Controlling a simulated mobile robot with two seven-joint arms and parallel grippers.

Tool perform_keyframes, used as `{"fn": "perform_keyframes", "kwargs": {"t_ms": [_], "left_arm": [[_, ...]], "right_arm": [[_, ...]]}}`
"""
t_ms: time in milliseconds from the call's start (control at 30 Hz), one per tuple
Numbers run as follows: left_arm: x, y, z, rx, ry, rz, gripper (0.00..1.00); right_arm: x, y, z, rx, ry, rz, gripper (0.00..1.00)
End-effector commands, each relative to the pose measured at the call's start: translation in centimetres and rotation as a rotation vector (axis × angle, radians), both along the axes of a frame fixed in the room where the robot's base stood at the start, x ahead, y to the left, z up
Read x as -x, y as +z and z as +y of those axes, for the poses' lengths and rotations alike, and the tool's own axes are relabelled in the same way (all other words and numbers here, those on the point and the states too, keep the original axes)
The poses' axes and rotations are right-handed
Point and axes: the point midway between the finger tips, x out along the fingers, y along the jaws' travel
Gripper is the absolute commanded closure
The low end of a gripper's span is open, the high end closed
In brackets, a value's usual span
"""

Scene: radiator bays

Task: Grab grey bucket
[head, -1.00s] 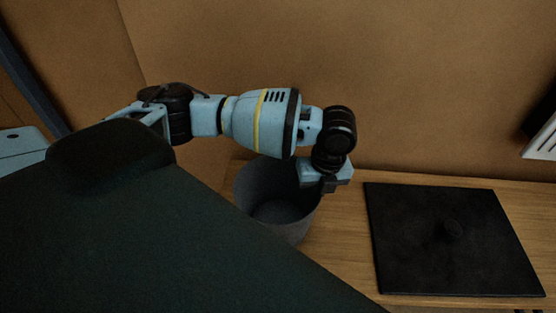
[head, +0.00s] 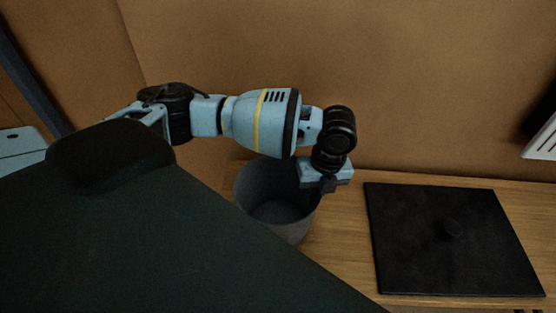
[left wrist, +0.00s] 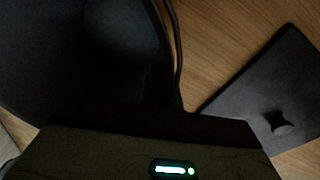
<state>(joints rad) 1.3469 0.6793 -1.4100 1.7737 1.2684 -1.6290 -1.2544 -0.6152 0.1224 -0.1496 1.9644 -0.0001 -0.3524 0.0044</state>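The grey bucket (head: 275,221) stands upright on the wooden surface, open at the top. My left gripper (head: 328,186) is at the bucket's right rim, in the head view. My arm above it hides part of the far rim. In the left wrist view, the bucket's dark wall and rim (left wrist: 172,60) run down to the gripper body. The fingertips are hidden there, so I cannot tell whether they are shut on the rim. My right gripper is not in view.
A black square plate with a small knob (head: 450,250) lies to the right of the bucket, with a strip of bare wood (head: 345,235) between them. A brown wall (head: 420,90) rises behind. A white slatted thing (head: 543,140) shows at the right edge.

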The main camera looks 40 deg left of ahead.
Motion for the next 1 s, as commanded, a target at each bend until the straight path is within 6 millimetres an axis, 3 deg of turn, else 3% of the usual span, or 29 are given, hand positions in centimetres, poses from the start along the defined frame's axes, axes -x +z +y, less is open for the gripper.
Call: {"fn": "perform_keyframes", "kwargs": {"t_ms": [367,667,1000], "left_arm": [[0.0,0.4,-0.1,0.003,-0.001,-0.001,1.00],[-0.1,3.7,-0.1,0.003,-0.001,-0.003,1.00],[-1.3,3.9,-8.2,0.003,-0.006,0.005,1.00]], "right_arm": [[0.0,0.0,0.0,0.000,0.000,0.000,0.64],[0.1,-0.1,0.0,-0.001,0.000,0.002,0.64],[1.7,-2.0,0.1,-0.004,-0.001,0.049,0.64]]}}
